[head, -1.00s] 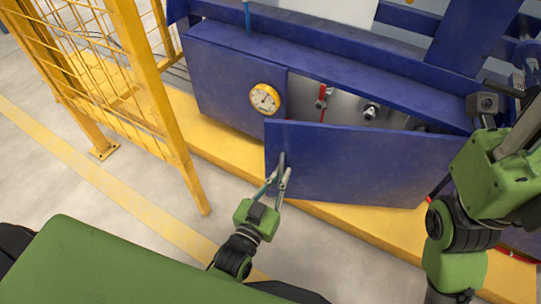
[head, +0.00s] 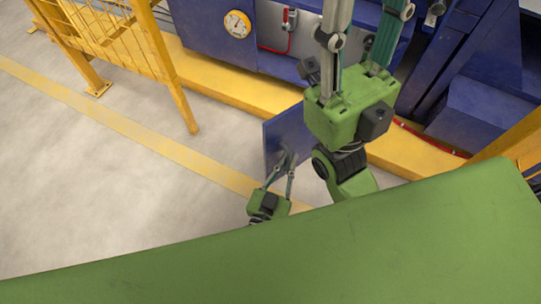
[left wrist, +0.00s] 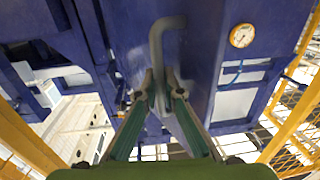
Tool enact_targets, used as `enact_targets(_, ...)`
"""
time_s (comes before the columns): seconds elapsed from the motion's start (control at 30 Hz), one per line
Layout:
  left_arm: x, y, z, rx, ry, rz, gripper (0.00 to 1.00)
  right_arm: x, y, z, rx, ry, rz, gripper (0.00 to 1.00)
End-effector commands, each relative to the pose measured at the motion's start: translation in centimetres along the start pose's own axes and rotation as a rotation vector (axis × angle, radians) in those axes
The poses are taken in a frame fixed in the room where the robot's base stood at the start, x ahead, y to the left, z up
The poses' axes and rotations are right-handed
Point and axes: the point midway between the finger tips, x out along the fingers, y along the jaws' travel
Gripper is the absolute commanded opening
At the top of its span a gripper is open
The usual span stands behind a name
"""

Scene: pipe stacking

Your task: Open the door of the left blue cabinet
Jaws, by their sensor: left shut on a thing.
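The blue door (head: 287,132) of the cabinet stands swung out from the blue cabinet (head: 196,22), seen at a steep angle. My left gripper (head: 282,168) is shut on the door's grey handle. In the left wrist view the bent handle (left wrist: 156,50) rises from between the fingertips (left wrist: 160,95), against the blue door panel. My right gripper (head: 365,30) is large in the foreground. Its fingers are apart and point up, with the tips cut off by the top edge. It hides part of the door and of the cabinet opening.
A yellow cage fence (head: 165,65) stands at the left. A yellow base ledge (head: 220,83) runs along the cabinet front. A round yellow gauge (head: 238,24) and a red-handled valve (head: 287,20) show on the cabinet. The grey floor (head: 130,200) at the left is clear.

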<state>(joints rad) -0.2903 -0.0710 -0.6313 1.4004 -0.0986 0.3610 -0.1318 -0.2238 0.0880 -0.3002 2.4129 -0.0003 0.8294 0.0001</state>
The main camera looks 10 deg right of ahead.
Motion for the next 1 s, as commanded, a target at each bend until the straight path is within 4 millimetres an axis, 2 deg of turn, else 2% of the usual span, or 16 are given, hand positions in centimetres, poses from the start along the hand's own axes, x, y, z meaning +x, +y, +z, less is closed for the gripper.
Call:
enact_targets(0.2, 0.16, 0.96, -0.07, 0.002, 0.001, 0.015, 0.0, -0.12, 0.01, 0.03, 0.001, -0.007, 0.002, 0.4)
enact_targets(0.5, 0.19, 1.04, -0.07, 0.002, 0.001, 0.017, 0.0, -0.15, 0.01, 0.05, 0.001, -0.007, 0.003, 0.4)
enact_targets(0.53, 0.19, 1.05, -0.07, 0.001, 0.001, 0.017, 0.1, -0.15, 0.01, 0.05, 0.001, -0.008, 0.003, 0.4)
enact_targets(0.57, 0.19, 1.05, -0.07, 0.001, 0.001, 0.017, 0.15, -0.15, 0.01, 0.06, 0.001, -0.008, 0.003, 0.4)
enact_targets(0.87, 0.17, 0.99, -0.07, 0.0, 0.001, 0.016, 0.15, -0.08, 0.03, 0.15, -0.001, -0.006, 0.0, 0.4)
enact_targets(1.0, 0.17, 0.99, -0.81, 0.0, 0.002, 0.015, 0.15, -0.07, 0.04, 0.14, -0.001, -0.006, 0.0, 0.4)
